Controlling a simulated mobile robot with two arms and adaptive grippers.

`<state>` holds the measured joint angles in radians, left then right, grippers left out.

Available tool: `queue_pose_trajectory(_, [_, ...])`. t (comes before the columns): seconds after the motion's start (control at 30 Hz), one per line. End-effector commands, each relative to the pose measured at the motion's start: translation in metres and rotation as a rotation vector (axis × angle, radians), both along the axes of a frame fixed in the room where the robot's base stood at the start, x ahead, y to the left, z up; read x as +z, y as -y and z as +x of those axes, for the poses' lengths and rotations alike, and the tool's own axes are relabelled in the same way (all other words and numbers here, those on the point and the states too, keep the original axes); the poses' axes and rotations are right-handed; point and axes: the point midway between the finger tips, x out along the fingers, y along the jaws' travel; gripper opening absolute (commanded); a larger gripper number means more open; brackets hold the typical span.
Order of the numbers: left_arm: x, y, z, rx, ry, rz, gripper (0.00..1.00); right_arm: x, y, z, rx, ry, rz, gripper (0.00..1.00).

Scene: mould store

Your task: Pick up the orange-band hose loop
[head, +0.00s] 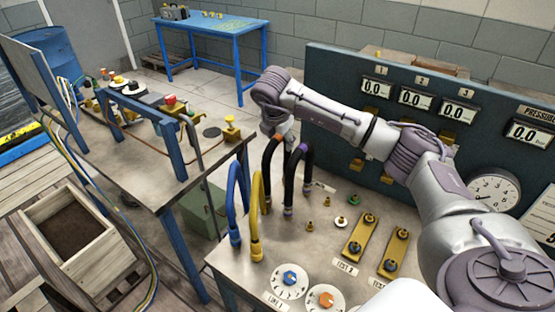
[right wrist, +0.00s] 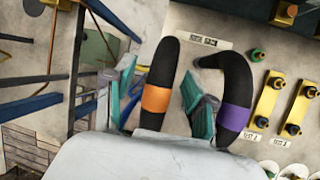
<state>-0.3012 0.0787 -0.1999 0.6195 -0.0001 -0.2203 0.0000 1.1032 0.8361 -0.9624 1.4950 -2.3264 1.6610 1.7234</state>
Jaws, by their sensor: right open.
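The orange-band hose loop is a black arch in the right wrist view (right wrist: 157,98), with a wide orange band. In the head view the orange-band hose loop (head: 268,160) stands on the metal bench, its top partly hidden by my right gripper (head: 281,135). My right gripper is open. In the right wrist view its teal fingers (right wrist: 158,90) are on either side of the orange-band loop, with gaps visible. I cannot tell whether they reach down around it. My left gripper is not in view.
A purple-band black hose loop (right wrist: 236,105) stands close beside the right-hand finger. In the head view, yellow (head: 255,210) and blue (head: 234,205) loops stand to the left. A gauge panel (head: 335,85) rises behind. Brass fittings and knobs occupy the bench's right and front.

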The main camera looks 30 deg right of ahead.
Motion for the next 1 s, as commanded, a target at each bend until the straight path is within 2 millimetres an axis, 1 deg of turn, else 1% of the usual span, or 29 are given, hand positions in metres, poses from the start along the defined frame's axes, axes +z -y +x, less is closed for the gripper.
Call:
queue_pose_trajectory(0.13, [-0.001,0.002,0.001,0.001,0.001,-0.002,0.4,-0.001,0.0,0.0,0.0,0.0,0.0,0.56])
queue_pose_trajectory(0.17, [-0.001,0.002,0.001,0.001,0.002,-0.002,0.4,-0.001,0.0,0.0,0.0,0.0,0.0,0.54])
queue_pose_trajectory(0.4, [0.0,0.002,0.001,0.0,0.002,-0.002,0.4,0.0,0.0,0.0,0.0,0.0,0.001,0.14])
queue_pose_trajectory(0.5, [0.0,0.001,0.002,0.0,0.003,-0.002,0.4,0.0,0.0,0.0,0.0,0.0,0.001,0.0])
queue_pose_trajectory(0.83, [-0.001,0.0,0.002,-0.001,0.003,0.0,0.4,0.002,0.0,0.001,-0.001,0.003,0.001,0.0])
queue_pose_trajectory(0.93, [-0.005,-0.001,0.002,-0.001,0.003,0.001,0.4,0.01,0.0,0.001,-0.001,0.006,0.001,0.0])
queue_pose_trajectory(1.0, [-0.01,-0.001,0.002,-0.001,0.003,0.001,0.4,0.021,0.0,0.001,-0.001,0.008,0.002,0.0])
